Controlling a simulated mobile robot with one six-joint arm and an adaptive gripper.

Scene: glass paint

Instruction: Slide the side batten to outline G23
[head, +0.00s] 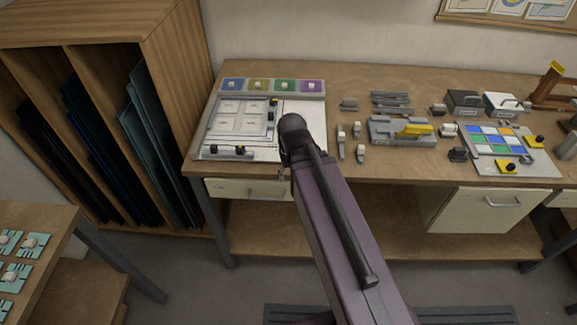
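A pale board (303,125) lies at the left of the bench, with a grey frame (210,122) of several square panes on it. Outline G23 cannot be read at this size. My purple arm rises from the bottom to the board's right edge. My gripper cannot be made out; the arm hides part of the board and bench.
A grey strip with several coloured squares (272,86) lies behind the board. A grey block with a yellow handle (402,131), small tools and a colour-sample tray (510,150) occupy the bench to the right. A wooden rack (163,50) of glass sheets stands left.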

